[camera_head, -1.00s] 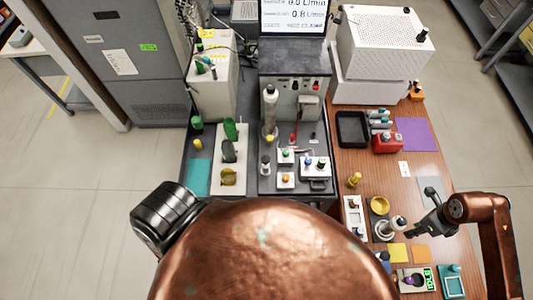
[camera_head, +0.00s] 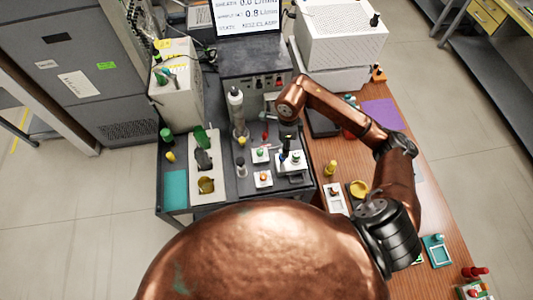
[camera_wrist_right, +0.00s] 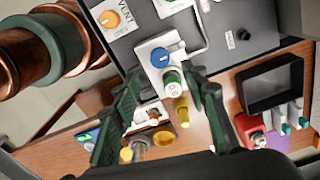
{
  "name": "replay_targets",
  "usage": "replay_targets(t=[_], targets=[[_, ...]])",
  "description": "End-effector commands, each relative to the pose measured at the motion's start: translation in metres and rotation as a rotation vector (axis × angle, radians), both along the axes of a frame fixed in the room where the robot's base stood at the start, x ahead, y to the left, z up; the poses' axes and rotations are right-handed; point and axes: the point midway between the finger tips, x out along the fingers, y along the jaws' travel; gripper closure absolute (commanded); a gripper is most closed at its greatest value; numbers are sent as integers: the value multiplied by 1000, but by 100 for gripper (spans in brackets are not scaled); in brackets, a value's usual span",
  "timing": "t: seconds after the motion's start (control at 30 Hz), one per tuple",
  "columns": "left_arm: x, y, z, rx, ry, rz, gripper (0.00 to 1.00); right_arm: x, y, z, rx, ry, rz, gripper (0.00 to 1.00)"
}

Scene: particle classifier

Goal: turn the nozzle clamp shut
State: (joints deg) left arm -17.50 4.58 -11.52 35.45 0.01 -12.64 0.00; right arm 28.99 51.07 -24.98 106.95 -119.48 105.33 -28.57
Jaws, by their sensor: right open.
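A white block (camera_wrist_right: 150,55) carries a blue round knob (camera_wrist_right: 160,57) and a green-topped part (camera_wrist_right: 172,84); no readable label shows which part is the nozzle clamp. The block (camera_head: 292,168) also shows in the head view, at the right front of the dark bench unit. My right gripper (camera_wrist_right: 165,78) is open and empty, its two dark fingers at either side of the green-topped part in the picture. The blue knob shows beyond the fingertips. In the head view my right gripper (camera_head: 288,140) is above the block, partly hidden by my arm. My left gripper is not in view.
A grey cylinder (camera_head: 237,112) stands left of my right gripper. An orange knob (camera_wrist_right: 110,19) is near the block. A black tray (camera_wrist_right: 271,84) and a red object (camera_wrist_right: 248,130) lie on the wooden table. A monitor (camera_head: 246,16) stands behind.

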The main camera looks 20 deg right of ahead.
Motion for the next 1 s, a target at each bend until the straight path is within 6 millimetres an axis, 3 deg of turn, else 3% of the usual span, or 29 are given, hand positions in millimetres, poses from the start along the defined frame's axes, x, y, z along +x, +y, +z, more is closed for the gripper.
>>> replay_targets(t=[0.3, 0.5, 0.9, 1.0], targets=[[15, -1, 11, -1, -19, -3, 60, -1, 1, -41, 3, 4, -2, 60], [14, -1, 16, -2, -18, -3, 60, 0, 1, -67, 2, 3, 2, 60], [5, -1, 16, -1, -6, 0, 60, 1, 1, -77, 0, 0, 3, 60], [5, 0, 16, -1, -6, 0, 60, 1, 1, -77, 0, 0, 3, 66]])
